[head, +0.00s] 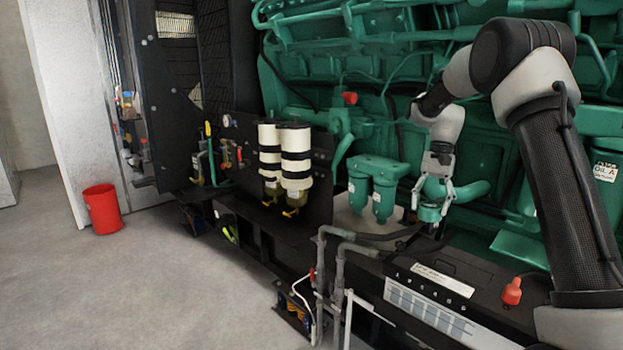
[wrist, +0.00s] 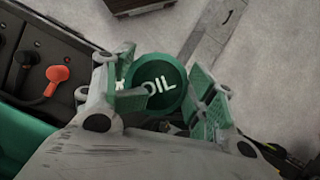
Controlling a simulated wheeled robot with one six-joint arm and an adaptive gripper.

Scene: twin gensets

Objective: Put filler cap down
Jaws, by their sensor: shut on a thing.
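The filler cap (wrist: 160,84) is a round green cap with white lettering reading "OIL". It sits between the two fingers of my gripper (wrist: 168,92) in the wrist view, partly covered by the left finger. In the head view my gripper (head: 432,205) points down beside the green engine, shut on the cap (head: 429,214). The cap's underside is hidden, so I cannot tell whether it touches anything below.
Two green filter canisters (head: 370,188) stand just left of my gripper. A black battery box (head: 455,275) lies below, with a red terminal cover (head: 512,291). Two white filters (head: 295,160) are further left. A red bucket (head: 103,208) stands on open floor.

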